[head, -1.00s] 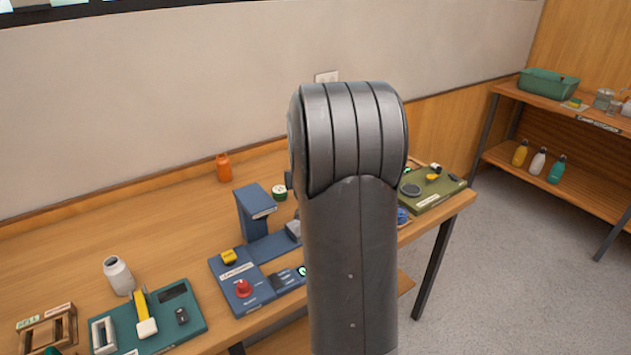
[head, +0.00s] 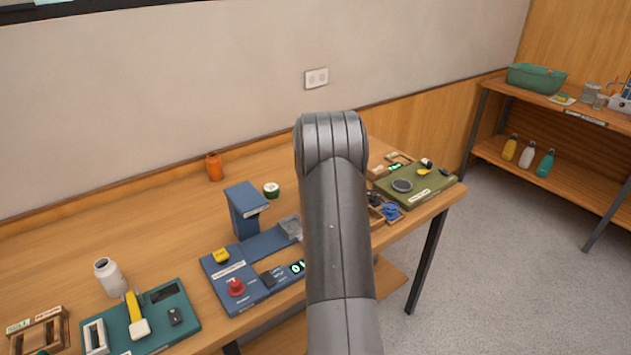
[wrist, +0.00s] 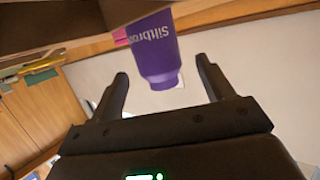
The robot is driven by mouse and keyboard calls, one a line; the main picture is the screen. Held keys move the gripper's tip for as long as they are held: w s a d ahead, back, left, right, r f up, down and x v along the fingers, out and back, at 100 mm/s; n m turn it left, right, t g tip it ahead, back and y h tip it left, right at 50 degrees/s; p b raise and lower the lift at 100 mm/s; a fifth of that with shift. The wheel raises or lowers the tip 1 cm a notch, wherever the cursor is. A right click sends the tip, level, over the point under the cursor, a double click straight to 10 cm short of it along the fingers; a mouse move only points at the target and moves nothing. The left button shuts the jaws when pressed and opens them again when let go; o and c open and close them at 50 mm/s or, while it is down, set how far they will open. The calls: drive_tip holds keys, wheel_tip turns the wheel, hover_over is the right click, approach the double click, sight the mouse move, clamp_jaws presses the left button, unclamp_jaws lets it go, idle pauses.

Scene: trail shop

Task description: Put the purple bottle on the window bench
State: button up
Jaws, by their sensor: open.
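The purple bottle (wrist: 157,52) shows in the wrist view, upside down in the picture, with light lettering on its side. Its broad end meets a brown wooden surface (wrist: 60,22) at the top of the picture. My gripper (wrist: 162,67) is open, with one finger to each side of the bottle's cap end in the picture. I cannot tell whether the bottle lies between the fingers or beyond them; no contact shows. In the head view neither the bottle nor my gripper shows, only my arm. I cannot pick out the window bench for certain.
A wooden worktable (head: 150,245) holds a blue press-like device (head: 240,210), a teal board (head: 160,325), a white bottle (head: 110,277) and an orange bottle (head: 214,167).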

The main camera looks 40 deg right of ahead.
drive_tip(key=shift+x, duration=1.1)
drive_tip(key=shift+c, duration=0.4)
drive_tip(key=c, duration=1.2)
drive_tip(key=shift+r, duration=0.15)
